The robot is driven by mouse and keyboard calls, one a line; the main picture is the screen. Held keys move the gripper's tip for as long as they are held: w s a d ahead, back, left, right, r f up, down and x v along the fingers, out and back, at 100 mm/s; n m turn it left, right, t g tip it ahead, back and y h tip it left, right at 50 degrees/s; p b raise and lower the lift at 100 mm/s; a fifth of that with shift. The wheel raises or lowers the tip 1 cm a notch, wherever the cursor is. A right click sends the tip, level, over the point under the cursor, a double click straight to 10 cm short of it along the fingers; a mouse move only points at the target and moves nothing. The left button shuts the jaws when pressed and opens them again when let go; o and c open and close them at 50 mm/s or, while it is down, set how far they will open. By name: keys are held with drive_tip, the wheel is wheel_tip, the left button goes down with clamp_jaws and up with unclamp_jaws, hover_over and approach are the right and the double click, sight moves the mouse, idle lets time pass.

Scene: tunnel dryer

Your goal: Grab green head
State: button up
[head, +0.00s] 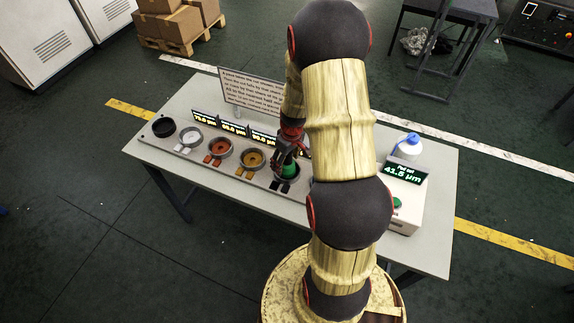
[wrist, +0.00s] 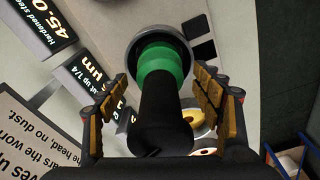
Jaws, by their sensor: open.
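The green head (head: 289,170) sits in a round cup at the right end of a grey rack (head: 230,163) on the table. In the wrist view the green head (wrist: 163,62) is a green band in a grey ring, with a black cylindrical shaft (wrist: 162,115) rising from it toward the camera. My gripper (wrist: 161,78) is open, with one finger on each side of the shaft and gaps showing between. In the head view my gripper (head: 288,145) is just above the green head, partly hidden by my arm.
Orange (head: 252,158), red (head: 219,147) and white (head: 191,136) heads sit in the rack's other cups, beside a black cup (head: 163,127). Behind are lit displays (head: 233,127) and a sign (head: 250,92).

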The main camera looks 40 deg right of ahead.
wheel_tip(320, 180, down, 2)
drive_tip(key=shift+w+f, duration=0.1)
drive_tip(key=shift+c, duration=0.3)
clamp_jaws()
idle(0.7)
